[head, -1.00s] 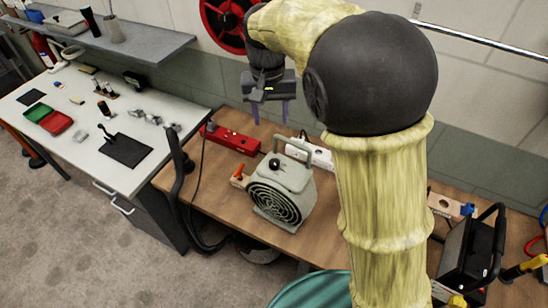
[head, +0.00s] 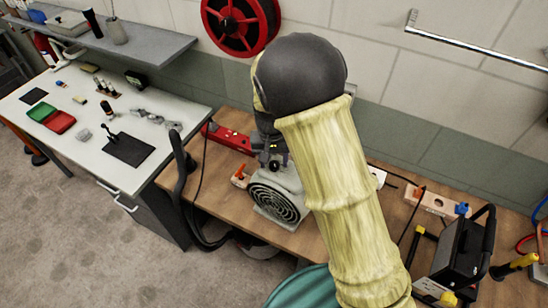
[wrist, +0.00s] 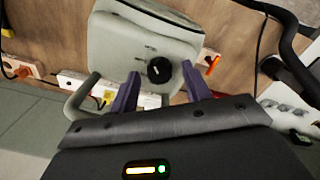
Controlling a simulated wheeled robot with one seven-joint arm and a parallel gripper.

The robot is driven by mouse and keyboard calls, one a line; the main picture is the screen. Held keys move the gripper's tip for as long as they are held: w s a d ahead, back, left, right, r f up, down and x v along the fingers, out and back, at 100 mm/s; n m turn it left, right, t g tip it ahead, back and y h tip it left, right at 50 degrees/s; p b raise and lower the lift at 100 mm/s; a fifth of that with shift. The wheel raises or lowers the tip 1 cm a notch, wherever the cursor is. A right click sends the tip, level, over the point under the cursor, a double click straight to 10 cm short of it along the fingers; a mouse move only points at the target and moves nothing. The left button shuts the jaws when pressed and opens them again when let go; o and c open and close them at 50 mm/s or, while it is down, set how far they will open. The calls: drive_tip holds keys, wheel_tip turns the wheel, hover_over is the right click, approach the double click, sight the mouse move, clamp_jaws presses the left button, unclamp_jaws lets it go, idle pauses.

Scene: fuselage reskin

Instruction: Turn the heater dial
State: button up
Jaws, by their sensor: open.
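The heater (head: 278,198) is a grey-green box with a round front grille, standing on the wooden bench. Its black dial (wrist: 159,70) with a white pointer mark shows on the top face in the wrist view, with small markings around it. My gripper (wrist: 160,92) is open, its two purple fingers pointing at the heater top on either side of the dial's near side. I cannot tell how high the fingertips are above the dial. In the head view my gripper (head: 273,160) is over the heater and my arm hides the dial and part of the heater.
A black hose (head: 180,165) hangs at the bench's left end. The heater's carry handle (wrist: 82,97) stands near my left finger. A black machine (head: 468,250) stands right.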

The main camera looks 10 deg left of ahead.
drive_tip(key=shift+f, duration=0.35)
drive_tip(key=c, duration=1)
